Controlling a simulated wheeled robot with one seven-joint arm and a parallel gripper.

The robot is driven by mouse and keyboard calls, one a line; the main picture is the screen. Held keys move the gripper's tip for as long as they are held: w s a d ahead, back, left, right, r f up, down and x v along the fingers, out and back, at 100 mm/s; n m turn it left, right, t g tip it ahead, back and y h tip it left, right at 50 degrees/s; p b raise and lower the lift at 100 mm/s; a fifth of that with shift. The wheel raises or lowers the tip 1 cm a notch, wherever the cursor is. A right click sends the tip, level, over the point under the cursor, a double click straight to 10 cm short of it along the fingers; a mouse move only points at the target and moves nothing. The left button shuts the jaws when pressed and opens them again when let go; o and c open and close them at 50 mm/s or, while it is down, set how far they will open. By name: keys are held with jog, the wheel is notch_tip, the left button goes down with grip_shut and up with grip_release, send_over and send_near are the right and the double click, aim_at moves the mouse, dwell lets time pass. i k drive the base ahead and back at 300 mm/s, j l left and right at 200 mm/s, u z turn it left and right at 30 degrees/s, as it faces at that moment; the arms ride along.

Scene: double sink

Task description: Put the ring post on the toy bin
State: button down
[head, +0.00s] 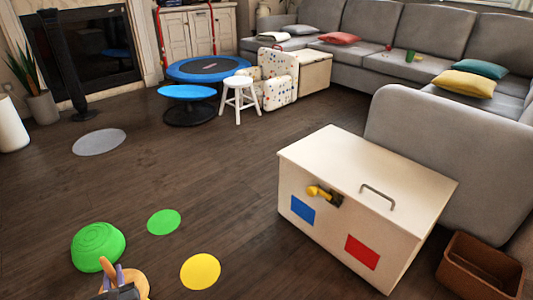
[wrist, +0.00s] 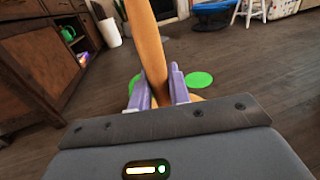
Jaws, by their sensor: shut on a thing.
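The ring post is a tan wooden post with a round orange base (head: 137,282), at the bottom left of the head view. In the wrist view the post (wrist: 148,48) rises between the purple fingers, leaning slightly. My gripper (head: 117,276) is shut on the post; its fingers also show in the wrist view (wrist: 158,92). My gripper hides part of the base. The toy bin (head: 345,190) is a cream box with a closed, bare lid, a grey handle, and blue and red squares. It stands to the right, well apart from my gripper.
A green dome (head: 98,246) sits just behind my gripper. Flat green (head: 164,222) and yellow (head: 200,271) discs lie on the floor. A brown crate (head: 480,267) and grey sofa (head: 440,140) flank the bin's right side. The floor between ring post and bin is mostly clear.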

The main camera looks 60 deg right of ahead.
aim_at(371, 162)
jog(key=j+z, duration=0.1)
jog(key=z, duration=0.8)
jog(key=k+z, duration=0.1)
jog(key=z, duration=0.35)
jog(key=k+z, duration=0.1)
jog(key=z, duration=0.4)
